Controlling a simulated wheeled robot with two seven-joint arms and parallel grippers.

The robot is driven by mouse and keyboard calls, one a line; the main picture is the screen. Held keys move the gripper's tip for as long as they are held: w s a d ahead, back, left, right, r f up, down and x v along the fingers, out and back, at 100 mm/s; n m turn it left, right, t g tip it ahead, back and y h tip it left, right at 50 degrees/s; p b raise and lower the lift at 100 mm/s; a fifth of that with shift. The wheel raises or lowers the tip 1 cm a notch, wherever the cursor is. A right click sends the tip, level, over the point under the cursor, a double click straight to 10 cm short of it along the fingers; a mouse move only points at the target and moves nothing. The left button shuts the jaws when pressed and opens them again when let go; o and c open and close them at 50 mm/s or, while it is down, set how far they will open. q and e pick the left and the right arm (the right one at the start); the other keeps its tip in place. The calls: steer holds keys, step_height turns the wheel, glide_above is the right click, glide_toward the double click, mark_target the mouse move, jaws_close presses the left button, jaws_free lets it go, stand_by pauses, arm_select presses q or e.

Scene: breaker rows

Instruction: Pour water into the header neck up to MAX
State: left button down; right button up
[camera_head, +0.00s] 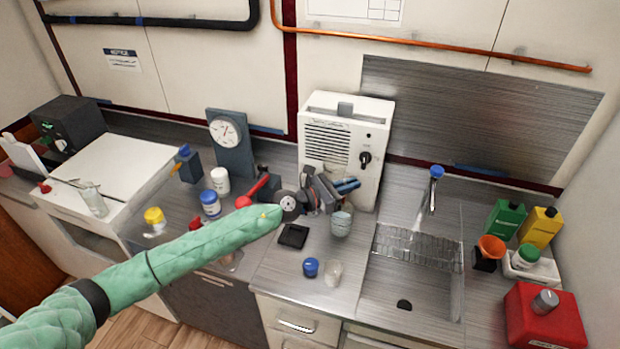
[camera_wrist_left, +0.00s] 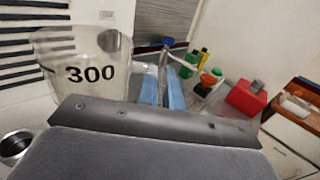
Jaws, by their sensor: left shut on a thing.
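My left gripper (camera_head: 344,186), with blue finger pads, is shut in front of the white cabinet with the slatted front (camera_head: 343,148). In the left wrist view its fingers (camera_wrist_left: 164,92) sit beside a clear jug (camera_wrist_left: 90,72) marked 300, which stands about upright and close to the camera. I take this jug as the thing held; the grip itself is hidden. No water level can be made out in it. A round metal opening (camera_wrist_left: 16,145) shows at the lower left of that view; I cannot tell whether it is the header neck. No MAX mark is readable. My right gripper is out of view.
A blue-lidded jar (camera_head: 311,267) and a translucent cup (camera_head: 332,273) are nearer the front edge. The sink (camera_head: 408,290), tap (camera_head: 431,192) and red can (camera_head: 545,318) are to the right. A dial gauge (camera_head: 226,132) stands left.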

arm_select(q)
step_height(320, 180, up, 2)
steer(key=shift+r+p, duration=0.25)
steer(key=shift+p, duration=0.3)
steer(key=shift+r, duration=0.9)
